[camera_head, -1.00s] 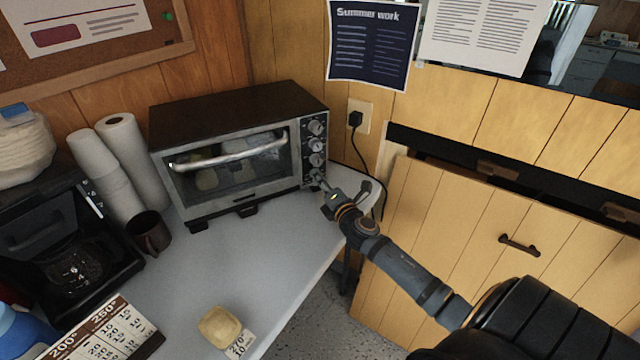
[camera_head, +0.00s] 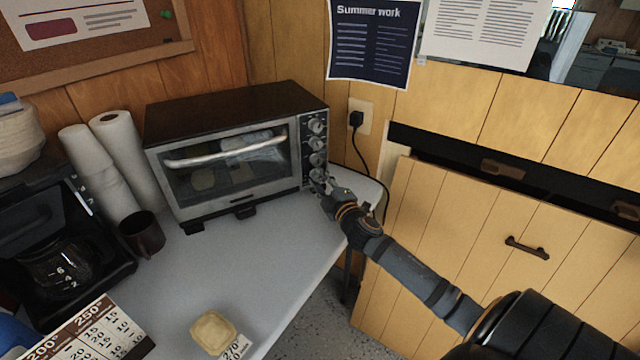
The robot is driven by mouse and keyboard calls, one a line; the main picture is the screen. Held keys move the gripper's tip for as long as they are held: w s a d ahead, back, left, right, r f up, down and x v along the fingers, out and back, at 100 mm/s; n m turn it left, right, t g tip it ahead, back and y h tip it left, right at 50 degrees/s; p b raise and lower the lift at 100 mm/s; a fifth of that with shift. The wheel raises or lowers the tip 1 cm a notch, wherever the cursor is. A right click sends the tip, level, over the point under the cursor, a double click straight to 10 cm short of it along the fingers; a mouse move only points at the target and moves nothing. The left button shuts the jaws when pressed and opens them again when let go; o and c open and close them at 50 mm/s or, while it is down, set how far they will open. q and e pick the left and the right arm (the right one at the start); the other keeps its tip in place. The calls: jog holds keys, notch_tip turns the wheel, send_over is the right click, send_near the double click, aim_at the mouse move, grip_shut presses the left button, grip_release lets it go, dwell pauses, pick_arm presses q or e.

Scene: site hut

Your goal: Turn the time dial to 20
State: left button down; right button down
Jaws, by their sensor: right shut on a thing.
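A toaster oven (camera_head: 235,105) stands on the light counter, its glass door (camera_head: 228,165) shut. Several round dials run down the panel (camera_head: 307,140) at the right of its front. My right gripper (camera_head: 322,184) reaches in from the lower right and is shut on the lowest dial (camera_head: 317,174), which it mostly hides. The dial's markings are too small to read. My left gripper is not in view.
A coffee maker (camera_head: 50,235), a dark mug (camera_head: 142,234) and paper rolls (camera_head: 125,150) stand left of the oven. The counter (camera_head: 235,250) before the oven is clear.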

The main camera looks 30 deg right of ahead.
jog(key=shift+f+m, duration=0.1)
jog(key=shift+m, duration=0.9)
jog(key=c, duration=1.1)
grip_release()
jog(key=shift+o, duration=0.2)
jog(key=s, duration=0.6)
jog(key=s+a, duration=0.1)
jog(key=s, duration=0.3)
jog(key=shift+a, duration=0.1)
jog(key=shift+s, duration=0.5)
jog(key=shift+s+a, duration=0.1)
jog(key=shift+s, duration=0.35)
